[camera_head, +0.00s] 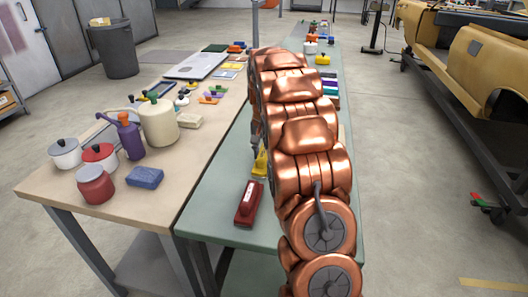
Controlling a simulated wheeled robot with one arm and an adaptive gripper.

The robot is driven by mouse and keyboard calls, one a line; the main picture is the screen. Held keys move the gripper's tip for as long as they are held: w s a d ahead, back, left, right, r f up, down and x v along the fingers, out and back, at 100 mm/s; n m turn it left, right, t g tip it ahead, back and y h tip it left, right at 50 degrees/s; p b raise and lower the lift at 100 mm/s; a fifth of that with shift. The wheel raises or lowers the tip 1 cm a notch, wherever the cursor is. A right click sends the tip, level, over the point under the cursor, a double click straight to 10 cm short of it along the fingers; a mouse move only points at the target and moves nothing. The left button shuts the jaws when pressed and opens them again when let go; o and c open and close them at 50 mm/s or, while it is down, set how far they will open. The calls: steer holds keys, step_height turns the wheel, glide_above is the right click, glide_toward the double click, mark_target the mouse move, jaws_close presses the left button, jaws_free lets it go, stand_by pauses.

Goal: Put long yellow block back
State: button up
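A yellow block-like thing (260,163) shows on the green table, just left of my copper arm. The arm hides part of it, so I cannot tell its full length. A small part of my gripper (256,143) shows as dark pieces right above it. I cannot tell whether it touches the yellow block or whether its fingers are open or shut. A smaller yellow item (322,60) lies farther back on the green table.
A dark red block (248,203) lies near the front of the green table (215,200). The wooden table (60,190) beside it holds a purple bottle (131,138), a cream canister (158,122), a blue sponge (145,177) and lidded pots. Yellow car shells stand at right.

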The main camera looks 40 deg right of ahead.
mark_target(263, 152)
steer(key=o, duration=0.4)
step_height(263, 152, up, 12)
steer(key=b, duration=0.1)
steer(key=shift+r, duration=0.2)
stand_by(0.5)
steer(key=shift+a, duration=0.1)
